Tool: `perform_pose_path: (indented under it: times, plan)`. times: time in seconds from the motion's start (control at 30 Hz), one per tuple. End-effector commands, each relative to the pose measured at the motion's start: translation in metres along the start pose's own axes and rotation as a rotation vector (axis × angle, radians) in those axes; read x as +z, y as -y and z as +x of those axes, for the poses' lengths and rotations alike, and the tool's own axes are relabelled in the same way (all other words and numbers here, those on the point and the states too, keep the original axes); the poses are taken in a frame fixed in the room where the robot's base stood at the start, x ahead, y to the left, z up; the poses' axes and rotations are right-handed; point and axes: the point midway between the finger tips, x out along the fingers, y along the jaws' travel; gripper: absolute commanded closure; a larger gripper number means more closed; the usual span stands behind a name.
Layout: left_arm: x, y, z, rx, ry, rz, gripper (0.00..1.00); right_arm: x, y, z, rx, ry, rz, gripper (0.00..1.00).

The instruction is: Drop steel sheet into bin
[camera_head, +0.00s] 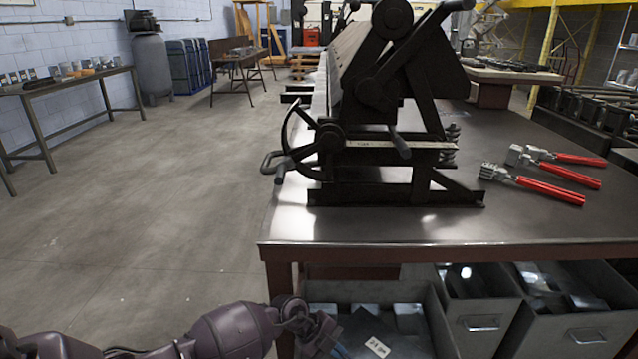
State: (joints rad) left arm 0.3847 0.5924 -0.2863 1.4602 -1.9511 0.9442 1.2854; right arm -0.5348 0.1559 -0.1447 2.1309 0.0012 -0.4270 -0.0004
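My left arm comes in from the bottom left, and its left gripper (338,350) is at the bottom edge, at the near left side of an open grey bin (444,326) under the workbench. Blue parts show at the fingertips, but the fingers are cut off by the frame, so I cannot tell whether they are open or shut. Grey steel sheets (408,318) lie in the bin, one darker area with a small white label (377,347). I cannot tell whether any sheet touches the gripper. My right gripper is not in view.
The workbench (420,228) overhangs the bin and carries a black bending machine (385,150) and red-handled pliers (550,190). Two more grey bins (480,323) (590,337) with metal pieces stand to the right. The floor on the left is clear.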

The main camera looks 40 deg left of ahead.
Motion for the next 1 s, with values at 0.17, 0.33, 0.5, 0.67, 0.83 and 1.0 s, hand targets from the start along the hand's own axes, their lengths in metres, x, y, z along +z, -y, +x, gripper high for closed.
perform_pose_path:
  times: [0.17, 0.33, 0.5, 0.67, 0.83, 1.0]
  plan:
    - [0.0069, -0.0094, 0.0130, 0.003, -0.002, -0.003, 1.00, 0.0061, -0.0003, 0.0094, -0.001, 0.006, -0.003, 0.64]
    - [0.0082, -0.0089, 0.0145, -0.002, -0.001, 0.000, 1.00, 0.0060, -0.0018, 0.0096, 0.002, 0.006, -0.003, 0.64]
    - [0.0078, -0.0073, 0.0135, -0.004, 0.000, 0.002, 1.00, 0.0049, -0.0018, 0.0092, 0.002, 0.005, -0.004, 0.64]
    - [0.0077, -0.0073, 0.0135, -0.004, 0.000, 0.002, 0.89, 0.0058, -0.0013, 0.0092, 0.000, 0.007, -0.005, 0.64]
    - [0.0079, -0.0080, 0.0138, -0.003, 0.000, 0.002, 0.67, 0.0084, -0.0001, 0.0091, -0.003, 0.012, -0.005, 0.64]
    - [0.0080, -0.0087, 0.0142, -0.002, 0.000, 0.001, 0.67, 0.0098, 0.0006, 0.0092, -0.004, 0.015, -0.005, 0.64]
